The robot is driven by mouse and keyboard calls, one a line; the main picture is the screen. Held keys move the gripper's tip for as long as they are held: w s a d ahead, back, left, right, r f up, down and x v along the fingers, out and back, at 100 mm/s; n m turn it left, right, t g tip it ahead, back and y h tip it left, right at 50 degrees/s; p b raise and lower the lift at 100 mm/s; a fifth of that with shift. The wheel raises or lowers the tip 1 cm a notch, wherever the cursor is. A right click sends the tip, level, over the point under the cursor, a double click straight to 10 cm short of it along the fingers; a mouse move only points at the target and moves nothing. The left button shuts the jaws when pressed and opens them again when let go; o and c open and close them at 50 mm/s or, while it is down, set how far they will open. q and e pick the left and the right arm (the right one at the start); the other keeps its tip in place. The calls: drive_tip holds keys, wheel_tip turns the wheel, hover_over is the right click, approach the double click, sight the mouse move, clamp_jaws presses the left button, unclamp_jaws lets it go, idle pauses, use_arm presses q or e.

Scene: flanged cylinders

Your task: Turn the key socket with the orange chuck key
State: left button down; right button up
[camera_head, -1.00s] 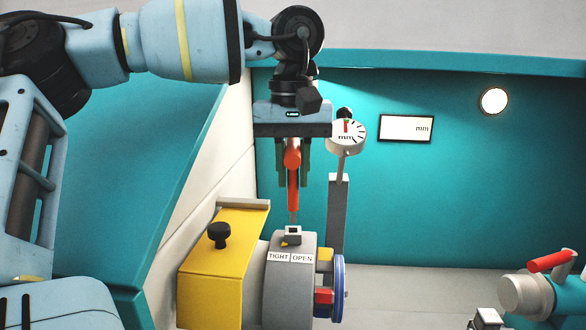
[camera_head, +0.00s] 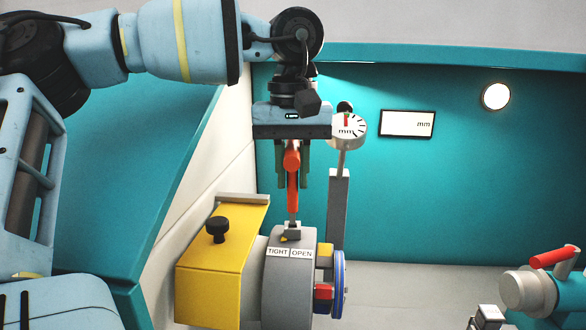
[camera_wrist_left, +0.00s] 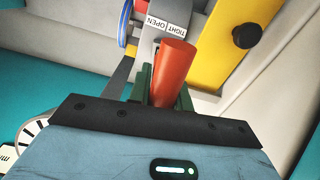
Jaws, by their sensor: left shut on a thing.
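The orange chuck key (camera_head: 292,185) hangs upright below my left gripper (camera_head: 292,182), which is shut on it. Its grey tip meets the key socket (camera_head: 291,233) on top of the grey chuck (camera_head: 282,285); how deep it sits I cannot tell. The chuck bears a label reading TIGHT and OPEN (camera_head: 290,252), just below the socket. In the left wrist view the chuck key (camera_wrist_left: 174,72) stands between the fingers and covers the socket. The label (camera_wrist_left: 163,24) shows beyond it. My right gripper is not in view.
A yellow housing (camera_head: 212,275) with a black knob (camera_head: 217,229) stands left of the chuck. A dial gauge (camera_head: 346,126) on a grey post (camera_head: 338,210) stands close to the right of the gripper. A blue-rimmed disc (camera_head: 340,285) is right of the chuck.

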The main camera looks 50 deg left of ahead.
sight(294, 229)
use_arm(q)
drive_tip(key=shift+f, duration=0.25)
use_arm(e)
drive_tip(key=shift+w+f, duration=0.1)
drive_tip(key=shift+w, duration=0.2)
use_arm(q)
drive_tip(key=shift+f, duration=0.15)
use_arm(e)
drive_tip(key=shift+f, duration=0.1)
use_arm(q)
drive_tip(key=shift+f, duration=0.1)
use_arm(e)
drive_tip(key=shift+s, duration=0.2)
use_arm(q)
drive_tip(key=shift+s+d+f+b, duration=0.1)
drive_tip(key=shift+d+f+b, duration=0.05)
drive_tip(key=shift+f+b, duration=0.15)
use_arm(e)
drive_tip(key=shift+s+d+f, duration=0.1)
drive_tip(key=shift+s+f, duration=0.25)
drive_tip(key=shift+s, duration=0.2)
use_arm(q)
drive_tip(key=shift+d+f, duration=0.1)
drive_tip(key=shift+f, duration=0.05)
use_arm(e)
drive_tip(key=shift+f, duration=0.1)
